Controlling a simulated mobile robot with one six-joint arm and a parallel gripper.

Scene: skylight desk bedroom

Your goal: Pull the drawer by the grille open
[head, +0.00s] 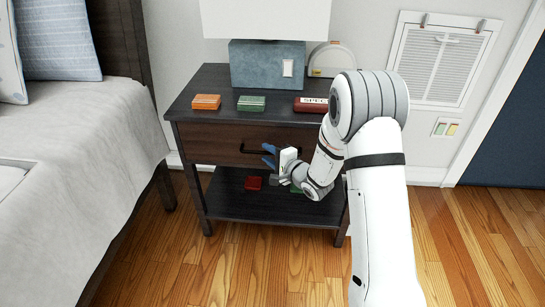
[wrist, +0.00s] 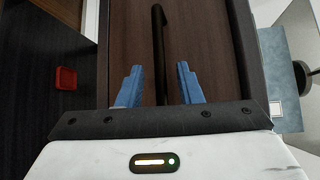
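The drawer (head: 212,145) is the brown wood front of a dark nightstand, under its top, and looks shut. Its black bar handle (head: 249,149) runs across the front; in the wrist view the handle (wrist: 158,38) stands upright in the picture. The white wall grille (head: 440,65) is to the right of the nightstand. My gripper (head: 269,155) is at the drawer front by the handle's right part. In the wrist view its blue fingers (wrist: 158,82) are apart, one on each side of the handle, with gaps showing. My arm hides the drawer's right end.
The nightstand top (head: 223,85) holds an orange box (head: 206,102), a green box (head: 251,103), a dark red box (head: 311,104) and a lamp (head: 267,65). A red item (head: 253,183) lies on the lower shelf. A bed (head: 75,170) stands left; wood floor (head: 240,265) is clear in front.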

